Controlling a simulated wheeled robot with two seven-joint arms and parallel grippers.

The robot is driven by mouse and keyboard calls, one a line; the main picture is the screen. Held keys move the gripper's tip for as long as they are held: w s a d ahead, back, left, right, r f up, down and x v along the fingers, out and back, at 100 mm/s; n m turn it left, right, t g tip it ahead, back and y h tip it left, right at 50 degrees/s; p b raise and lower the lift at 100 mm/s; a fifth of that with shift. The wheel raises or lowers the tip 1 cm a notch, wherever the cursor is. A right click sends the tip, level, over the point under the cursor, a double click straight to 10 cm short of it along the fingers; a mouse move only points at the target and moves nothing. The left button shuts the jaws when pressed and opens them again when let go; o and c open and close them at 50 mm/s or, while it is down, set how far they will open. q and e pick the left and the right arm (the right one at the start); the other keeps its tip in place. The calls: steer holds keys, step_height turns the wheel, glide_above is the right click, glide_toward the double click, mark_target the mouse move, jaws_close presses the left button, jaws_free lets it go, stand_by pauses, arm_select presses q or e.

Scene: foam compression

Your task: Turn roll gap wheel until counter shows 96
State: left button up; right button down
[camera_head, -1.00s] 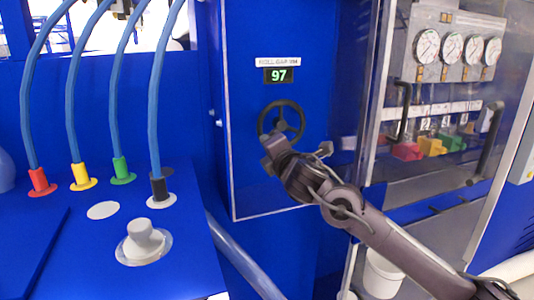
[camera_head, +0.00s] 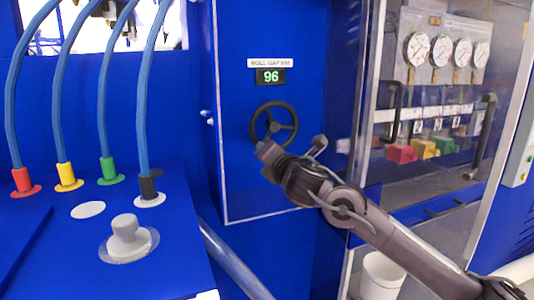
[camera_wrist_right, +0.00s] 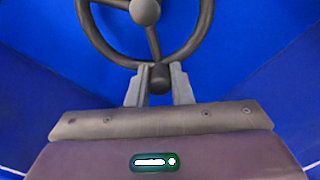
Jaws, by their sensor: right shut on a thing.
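The counter (camera_head: 271,77) on the blue panel reads 96 in green digits, under a label that reads roll gap. The dark roll gap wheel (camera_head: 290,112) is below it, a round rim with spokes and a hub. My right gripper (camera_head: 262,150) is at the wheel's lower left rim in the head view. In the right wrist view, the two fingers of my right gripper (camera_wrist_right: 159,84) are shut on a dark knob (camera_wrist_right: 160,77) at the rim of the wheel (camera_wrist_right: 203,30). My left gripper is not in view.
A blue bench on the left carries hoses in red, yellow, green and black fittings (camera_head: 150,188) and a grey knob (camera_head: 128,236). A clear door with a handle (camera_head: 483,130) and gauges (camera_head: 441,50) stands right. A white bucket (camera_head: 380,275) is below.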

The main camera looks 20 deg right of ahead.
steer(key=shift+f, duration=0.1)
steer(key=c, duration=1.3)
jaws_free()
steer(key=shift+s, duration=0.1)
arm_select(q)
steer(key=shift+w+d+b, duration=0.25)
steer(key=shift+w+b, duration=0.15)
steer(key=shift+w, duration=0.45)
arm_select(e)
steer(key=s, duration=0.7)
steer(key=shift+s+d, duration=0.15)
steer(key=shift+s, duration=0.15)
